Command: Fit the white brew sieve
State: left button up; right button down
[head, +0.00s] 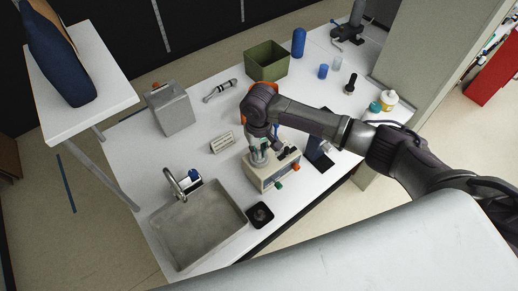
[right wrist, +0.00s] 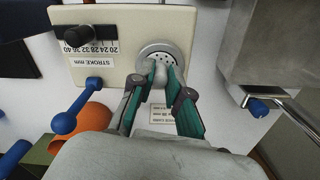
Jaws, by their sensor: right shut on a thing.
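My right gripper (head: 258,154) reaches down over the beige machine (head: 266,178) on the white counter. In the right wrist view its green-padded fingers (right wrist: 158,80) are shut on a pale rounded stem. The stem appears to belong to the white brew sieve (right wrist: 170,54), a disc with small dark holes. The disc lies at or just over a round metal ring (right wrist: 143,52) on the panel of the machine (right wrist: 122,62). I cannot tell whether it is fully seated. My left gripper is not in view.
A sink (head: 197,228) with a tap (head: 178,185) lies to the left. A grey box (head: 171,108), a green bin (head: 267,60) and a blue cylinder (head: 298,42) stand farther back. A small black item (head: 260,214) is near the front edge.

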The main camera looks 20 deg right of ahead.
jog(key=shift+f, duration=0.15)
jog(key=c, duration=1.1)
grip_release()
jog(key=shift+o, duration=0.2)
notch_tip(320, 180, up, 12)
